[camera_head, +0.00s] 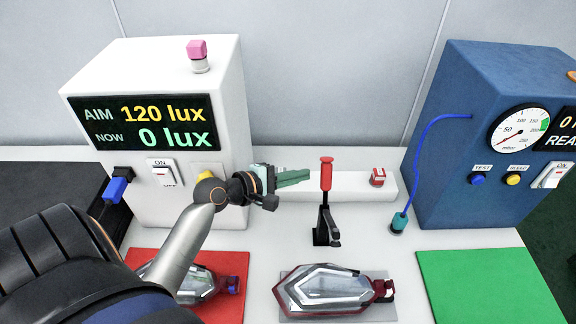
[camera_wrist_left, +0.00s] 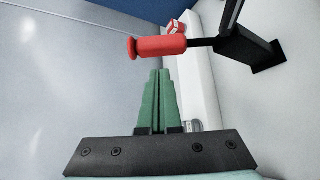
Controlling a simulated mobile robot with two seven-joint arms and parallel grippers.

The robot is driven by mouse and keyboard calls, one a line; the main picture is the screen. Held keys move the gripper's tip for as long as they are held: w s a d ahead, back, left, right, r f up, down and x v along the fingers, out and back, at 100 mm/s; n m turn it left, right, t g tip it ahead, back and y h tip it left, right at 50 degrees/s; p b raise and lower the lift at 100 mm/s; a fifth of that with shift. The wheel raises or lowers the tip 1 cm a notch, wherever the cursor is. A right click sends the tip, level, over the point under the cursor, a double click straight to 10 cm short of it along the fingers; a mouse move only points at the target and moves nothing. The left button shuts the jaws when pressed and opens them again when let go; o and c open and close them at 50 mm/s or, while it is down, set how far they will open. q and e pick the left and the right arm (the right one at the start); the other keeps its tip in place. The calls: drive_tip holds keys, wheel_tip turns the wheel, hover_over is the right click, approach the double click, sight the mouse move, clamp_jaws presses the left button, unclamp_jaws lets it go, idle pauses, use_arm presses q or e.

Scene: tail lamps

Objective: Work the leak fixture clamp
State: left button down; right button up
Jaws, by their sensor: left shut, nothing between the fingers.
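The leak fixture clamp (camera_head: 323,232) stands behind a lamp, with its red handle (camera_head: 326,173) upright on a black base. In the left wrist view the red handle (camera_wrist_left: 160,47) lies across the picture just beyond my fingertips, and the black clamp base (camera_wrist_left: 250,50) is at the right. My left gripper (camera_head: 309,174) has green fingers, shut and empty, just left of the red handle; the wrist view also shows the shut fingers (camera_wrist_left: 158,72). I cannot tell whether they touch the handle. A clear lamp with a dark red rim (camera_head: 330,290) lies in front of the clamp. My right gripper is not in view.
A white lux tester (camera_head: 160,130) reading 0 lux stands at the left, and a blue gauge box (camera_head: 470,130) at the right. Another lamp (camera_head: 197,285) lies on a red mat (camera_head: 232,262), partly behind my left arm. The green mat (camera_head: 490,285) is bare.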

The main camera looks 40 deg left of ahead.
sight(326, 184)
use_arm(q)
drive_tip(key=shift+x, duration=2.1)
